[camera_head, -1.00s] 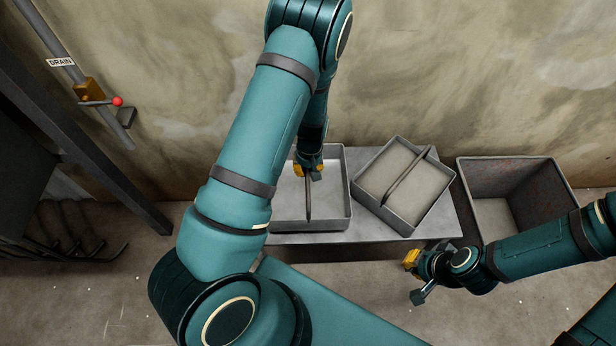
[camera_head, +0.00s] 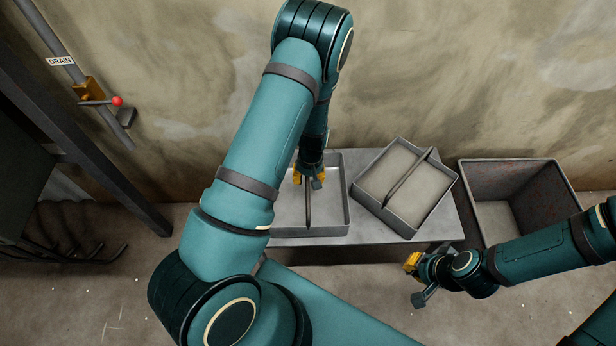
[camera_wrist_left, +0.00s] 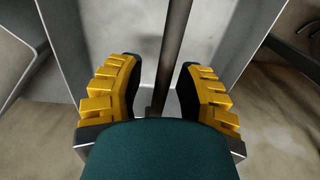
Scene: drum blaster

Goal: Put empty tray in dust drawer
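A grey metal tray (camera_head: 335,215) with a bar handle sits on the left part of the bench; its floor looks bare and pale grey. My left gripper (camera_head: 310,181) is over this tray. In the left wrist view my left gripper (camera_wrist_left: 160,90) is open, its yellow-backed fingers on either side of the handle (camera_wrist_left: 174,50), with gaps to both. A second tray (camera_head: 411,226) sits turned at an angle to its right, with a beige layer inside. My right gripper (camera_head: 416,280) is open and empty in front of the bench. I cannot make out a dust drawer.
The grey bench (camera_head: 447,222) stands against the wall. A rust-marked open bin (camera_head: 535,200) stands to its right. At the left are a dark frame (camera_head: 90,150), a drain pipe with a red-knobbed valve (camera_head: 117,101) and several dark bent bars (camera_head: 75,250).

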